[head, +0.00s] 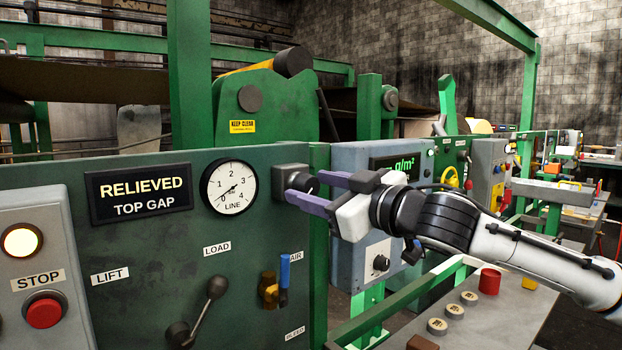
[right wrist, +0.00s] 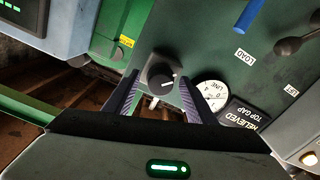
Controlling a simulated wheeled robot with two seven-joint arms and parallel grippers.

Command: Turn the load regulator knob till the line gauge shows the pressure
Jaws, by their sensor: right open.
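The load regulator knob (head: 303,182) is a dark round knob on a grey square mount on the green panel. It also shows in the right wrist view (right wrist: 160,72), with a white pointer mark. My left gripper is out of view.
A black sign (head: 138,193) reads RELIEVED TOP GAP. Below the gauge are a lever (head: 205,306) and a blue-handled air valve (head: 284,277). A red stop button (head: 44,311) is at left. A blue-grey g/m² display box (head: 347,255) stands behind my gripper.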

